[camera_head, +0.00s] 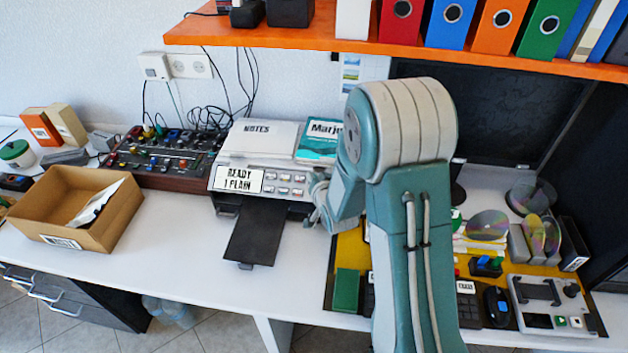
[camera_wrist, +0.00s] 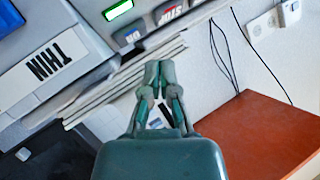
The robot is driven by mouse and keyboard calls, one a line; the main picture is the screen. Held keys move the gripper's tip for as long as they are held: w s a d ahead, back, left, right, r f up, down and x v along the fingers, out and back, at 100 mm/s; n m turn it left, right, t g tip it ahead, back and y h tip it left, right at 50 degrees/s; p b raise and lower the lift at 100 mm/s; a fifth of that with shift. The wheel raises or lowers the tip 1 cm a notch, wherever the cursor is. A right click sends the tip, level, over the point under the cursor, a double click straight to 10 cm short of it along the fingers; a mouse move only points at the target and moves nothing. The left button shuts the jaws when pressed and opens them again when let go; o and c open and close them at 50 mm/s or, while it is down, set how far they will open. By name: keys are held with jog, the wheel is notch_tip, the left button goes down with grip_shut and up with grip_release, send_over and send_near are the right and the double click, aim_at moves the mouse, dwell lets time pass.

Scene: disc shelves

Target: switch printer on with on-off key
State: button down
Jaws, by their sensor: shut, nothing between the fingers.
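The grey printer (camera_head: 262,165) stands on the white desk against the wall. Its front display (camera_head: 240,179) reads "READY 1 PLAIN", with several small keys (camera_head: 285,184) beside it. In the wrist view the printer's panel shows close and turned over, with a green-lit rectangle (camera_wrist: 118,10), a dark key with blue lettering (camera_wrist: 128,36) and a key with red lettering (camera_wrist: 170,13). Contact cannot be told. My arm hides the printer's right side in the head view.
A black tray (camera_head: 256,231) juts from the printer's front. A control box with knobs (camera_head: 165,158) and an open cardboard box (camera_head: 77,207) are to the left. An orange shelf (camera_head: 300,38) with binders runs above. Sockets (camera_head: 190,66) are on the wall.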

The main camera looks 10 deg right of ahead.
jog(key=r, duration=0.1)
jog(key=s+r, duration=0.1)
jog(key=s+a+r, duration=0.1)
jog(key=r, duration=0.1)
jog(key=shift+s, duration=0.1)
jog(key=shift+r, duration=0.15)
dwell(0.4)
jog(key=s+d+r+n+g+h, duration=0.15)
jog(key=s+r+g, duration=0.25)
jog(key=s+r, duration=0.75)
jog(key=s+r+n+g, duration=0.1)
jog(key=s+r+g, duration=0.1)
jog(key=s, duration=0.7)
jog(key=s+r+n+g, duration=0.2)
jog(key=s, duration=0.7)
jog(key=shift+s+a+g, duration=0.3)
jog(key=shift+s+a, duration=0.05)
jog(key=shift+a, duration=0.1)
jog(key=shift+r+y, duration=0.1)
jog(key=shift+y, duration=0.15)
dwell(1.5)
